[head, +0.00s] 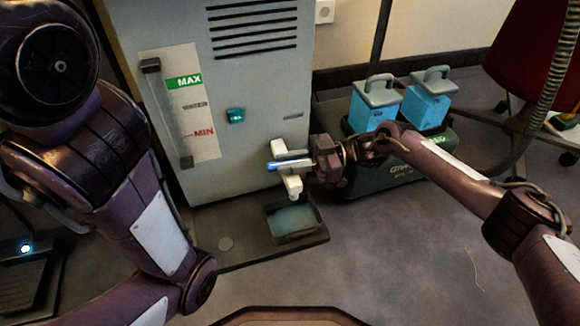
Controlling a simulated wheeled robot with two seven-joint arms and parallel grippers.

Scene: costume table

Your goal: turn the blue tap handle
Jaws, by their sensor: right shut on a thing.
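The blue tap handle (276,167) sits on the white tap (294,186) at the lower front of a grey machine. My right gripper (292,164) reaches in from the right and is shut on the handle, with its fingers along it. The handle lies roughly level, and its blue part shows at the left of the fingers; the rest is partly hidden by them. My left arm stands at the left of the view; its gripper is not in view.
The grey machine (250,85) has a MAX/MIN level gauge (192,100) and a teal switch (235,116). A drip tray (293,220) lies below the tap. Two blue containers (373,104) stand in a dark crate (385,180) at right. The floor in front is mostly clear.

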